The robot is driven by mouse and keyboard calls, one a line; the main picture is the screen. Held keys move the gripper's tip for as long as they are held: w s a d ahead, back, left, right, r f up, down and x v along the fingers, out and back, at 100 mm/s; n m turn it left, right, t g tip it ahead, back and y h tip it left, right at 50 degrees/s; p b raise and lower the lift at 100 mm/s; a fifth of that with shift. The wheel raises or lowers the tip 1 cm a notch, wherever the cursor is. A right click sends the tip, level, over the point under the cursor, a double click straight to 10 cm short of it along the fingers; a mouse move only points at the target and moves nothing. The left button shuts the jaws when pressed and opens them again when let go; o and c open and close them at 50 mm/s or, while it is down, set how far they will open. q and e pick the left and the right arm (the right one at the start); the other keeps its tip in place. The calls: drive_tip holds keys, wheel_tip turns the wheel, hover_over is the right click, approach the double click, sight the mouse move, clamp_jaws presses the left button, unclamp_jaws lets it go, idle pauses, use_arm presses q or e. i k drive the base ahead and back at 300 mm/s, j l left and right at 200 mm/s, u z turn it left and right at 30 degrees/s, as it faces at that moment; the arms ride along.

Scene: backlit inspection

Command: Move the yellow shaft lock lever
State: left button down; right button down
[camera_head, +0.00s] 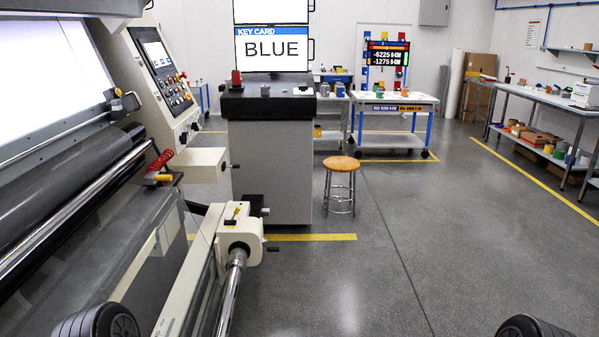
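A small yellow lever (236,211) stands on top of the cream bearing block (239,234) at the end of the machine's front rail, and it tilts slightly. A shiny metal shaft (231,291) runs from this block toward the bottom of the view. A black knob (252,203) sits just behind the lever. Another small yellow part (163,177) lies below a red coiled piece (160,162) on the machine, further left. Neither of my grippers is in view; only dark rounded parts, probably mine, show at the bottom left and bottom right edges.
The large roller machine with its bright panel (45,75) fills the left side. A grey cabinet (270,170) under a "KEY CARD BLUE" screen (273,49) stands behind the bearing block. A wooden-topped stool (342,165) stands to its right. The grey floor (400,260) at centre right is clear.

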sight(238, 208)
drive_tip(key=i+u, duration=0.1)
drive_tip(key=i, duration=0.6)
drive_tip(key=i+l+u, duration=0.1)
drive_tip(key=i, duration=0.55)
drive_tip(key=i+l+u, duration=0.1)
drive_tip(key=i, duration=0.6)
drive_tip(key=i+l+u, duration=0.25)
drive_tip(key=i+u, duration=0.25)
drive_tip(key=i+l+u, duration=0.8)
drive_tip(key=l+u, duration=0.2)
